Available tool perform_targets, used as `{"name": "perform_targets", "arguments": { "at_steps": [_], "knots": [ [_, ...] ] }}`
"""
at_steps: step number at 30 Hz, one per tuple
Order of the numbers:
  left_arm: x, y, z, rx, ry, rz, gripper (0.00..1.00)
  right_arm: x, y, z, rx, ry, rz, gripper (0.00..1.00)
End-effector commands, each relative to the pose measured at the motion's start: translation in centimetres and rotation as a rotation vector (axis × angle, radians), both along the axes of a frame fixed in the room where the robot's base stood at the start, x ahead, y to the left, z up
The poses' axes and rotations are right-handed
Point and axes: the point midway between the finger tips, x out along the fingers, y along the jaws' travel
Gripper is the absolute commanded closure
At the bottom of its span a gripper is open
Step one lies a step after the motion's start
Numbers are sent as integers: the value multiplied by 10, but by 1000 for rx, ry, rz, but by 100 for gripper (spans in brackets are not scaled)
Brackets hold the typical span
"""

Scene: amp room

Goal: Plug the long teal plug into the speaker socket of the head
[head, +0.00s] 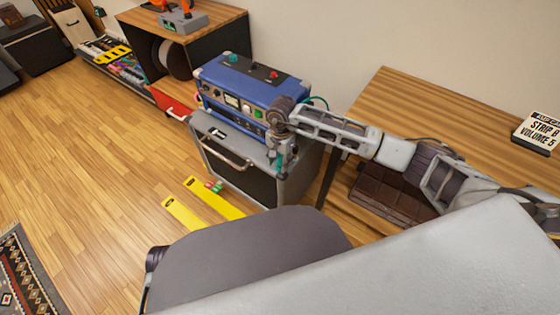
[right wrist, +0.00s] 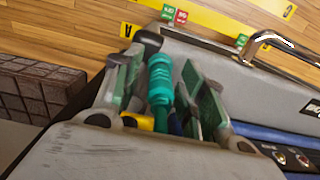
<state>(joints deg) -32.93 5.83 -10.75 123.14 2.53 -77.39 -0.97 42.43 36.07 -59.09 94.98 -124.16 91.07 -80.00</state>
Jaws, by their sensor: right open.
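The blue amp head (head: 245,90) sits on a grey speaker cabinet (head: 235,155), with knobs and a small meter on its front. Its speaker socket cannot be made out. My right gripper (head: 279,158) is at the head's right end, over the cabinet's right side. In the right wrist view its two green-padded fingers (right wrist: 168,85) stand apart on either side of the ribbed teal plug (right wrist: 160,78). The plug is between the fingers, with a gap visible on its right. A bit of teal also shows at the fingertips in the head view (head: 280,160). My left gripper is out of view.
A wooden bench (head: 400,100) is right of the cabinet, with a sign (head: 540,131) on it and a brown ribbed case (head: 395,190) below. A wooden shelf unit (head: 215,25) stands behind left. Yellow floor strips (head: 215,198) lie before the cabinet.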

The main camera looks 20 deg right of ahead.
Motion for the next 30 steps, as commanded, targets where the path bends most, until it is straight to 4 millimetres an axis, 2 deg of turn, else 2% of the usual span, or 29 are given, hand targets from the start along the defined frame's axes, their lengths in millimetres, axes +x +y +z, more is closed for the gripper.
{"name": "perform_targets", "arguments": {
  "at_steps": [25,30],
  "knots": [
    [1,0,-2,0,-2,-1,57,0,0,1,1,0,0,59],
    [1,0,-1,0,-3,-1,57,0,0,0,1,-1,0,80]
  ]
}}
